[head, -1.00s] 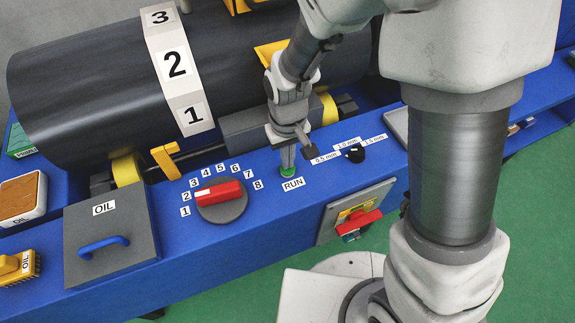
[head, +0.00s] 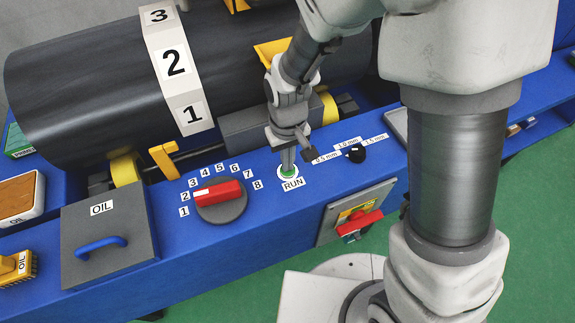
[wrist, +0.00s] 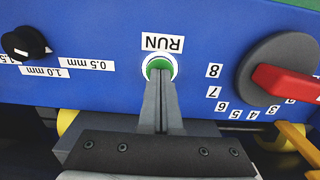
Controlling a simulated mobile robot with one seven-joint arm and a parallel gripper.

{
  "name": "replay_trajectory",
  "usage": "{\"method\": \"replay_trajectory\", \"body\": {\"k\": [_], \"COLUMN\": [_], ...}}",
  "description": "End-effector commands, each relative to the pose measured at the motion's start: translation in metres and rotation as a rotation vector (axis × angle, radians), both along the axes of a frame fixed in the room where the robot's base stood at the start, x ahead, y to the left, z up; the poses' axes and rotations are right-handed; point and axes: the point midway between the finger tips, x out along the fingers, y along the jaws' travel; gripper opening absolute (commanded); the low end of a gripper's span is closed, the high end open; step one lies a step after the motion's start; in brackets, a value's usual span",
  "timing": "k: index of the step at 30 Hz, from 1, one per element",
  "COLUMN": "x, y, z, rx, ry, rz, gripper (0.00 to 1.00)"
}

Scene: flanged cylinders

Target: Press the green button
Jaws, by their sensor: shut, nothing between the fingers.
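The green button (head: 289,175) sits in a white ring on the blue panel, beside the RUN label (head: 293,184). It also shows in the wrist view (wrist: 158,64), partly hidden behind my fingertips. My gripper (head: 287,168) is shut and empty, pointing down with its fingertips at the button. In the wrist view the closed fingers (wrist: 160,82) overlap the button's near part. I cannot tell whether they touch it.
A red-handled dial (head: 218,194) numbered 1 to 8 is left of the button. A small black knob (head: 355,154) with mm labels is to the right. The large dark cylinder (head: 90,80) lies behind. A red switch (head: 358,224) is on the front face.

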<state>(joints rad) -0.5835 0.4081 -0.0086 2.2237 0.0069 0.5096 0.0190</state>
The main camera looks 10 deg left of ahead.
Motion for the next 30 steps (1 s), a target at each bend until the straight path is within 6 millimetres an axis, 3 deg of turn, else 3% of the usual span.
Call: {"method": "replay_trajectory", "body": {"k": [24,30], "x": [0.000,0.000], "y": [0.000,0.000], "z": [0.053,0.057], "rx": [0.000,-0.001], "ry": [0.000,0.001], "rz": [-0.001,-0.001], "gripper": [0.00,0.00]}}
